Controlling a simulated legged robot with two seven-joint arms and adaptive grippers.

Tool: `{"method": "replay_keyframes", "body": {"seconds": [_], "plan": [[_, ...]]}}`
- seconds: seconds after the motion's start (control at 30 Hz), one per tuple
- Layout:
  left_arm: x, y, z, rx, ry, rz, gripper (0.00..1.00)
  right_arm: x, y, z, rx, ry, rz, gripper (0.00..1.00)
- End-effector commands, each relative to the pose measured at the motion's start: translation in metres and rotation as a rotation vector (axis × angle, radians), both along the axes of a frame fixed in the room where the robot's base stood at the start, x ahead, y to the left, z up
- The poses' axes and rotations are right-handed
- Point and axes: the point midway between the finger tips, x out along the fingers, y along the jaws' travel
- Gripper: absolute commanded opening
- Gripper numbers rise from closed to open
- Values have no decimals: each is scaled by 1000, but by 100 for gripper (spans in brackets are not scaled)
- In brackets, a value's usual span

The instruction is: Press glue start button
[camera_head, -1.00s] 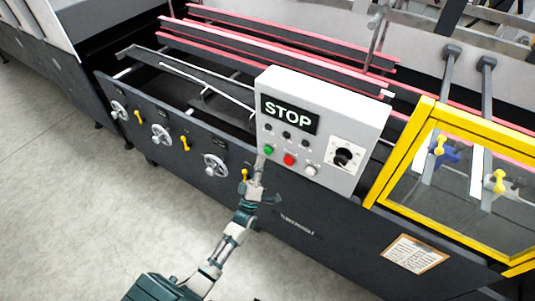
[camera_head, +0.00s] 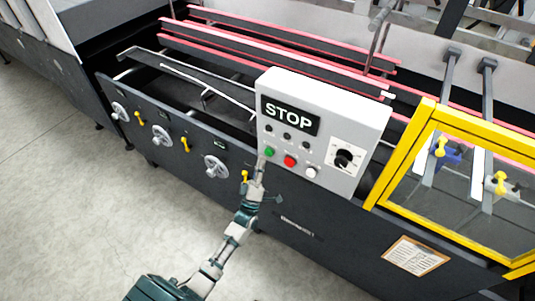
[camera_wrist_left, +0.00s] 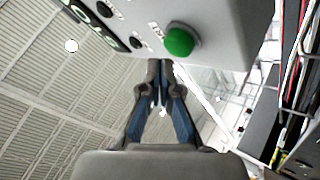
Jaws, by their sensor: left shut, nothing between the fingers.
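A light grey control box (camera_head: 355,115) stands on the machine front, with a black STOP display (camera_head: 289,115). A green button (camera_head: 269,152) sits at its lower left, with a red button (camera_head: 290,160) and a white button (camera_head: 310,171) to its right. My left gripper (camera_head: 261,163) is shut and empty, its tips just below the green button. In the left wrist view the green button (camera_wrist_left: 180,40) is large, just above the closed fingertips (camera_wrist_left: 160,64); I cannot tell whether they touch the box. My right gripper is not in view.
A black rotary knob (camera_head: 343,158) is on the box's right side. Handwheels (camera_head: 215,166) with yellow levers line the dark machine front to the left. A yellow-framed guard (camera_head: 400,150) stands to the right. The floor at left is clear.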

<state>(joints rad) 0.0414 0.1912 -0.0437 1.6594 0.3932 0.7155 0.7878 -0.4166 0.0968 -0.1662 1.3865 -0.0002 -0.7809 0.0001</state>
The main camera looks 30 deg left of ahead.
Motion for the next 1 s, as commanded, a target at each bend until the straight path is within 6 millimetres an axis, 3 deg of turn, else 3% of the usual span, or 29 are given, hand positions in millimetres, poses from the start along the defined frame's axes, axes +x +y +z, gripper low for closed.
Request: {"method": "replay_keyframes", "body": {"seconds": [1.0], "plan": [[7, -1, 2, 0, 0, 0, 0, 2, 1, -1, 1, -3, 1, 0]]}}
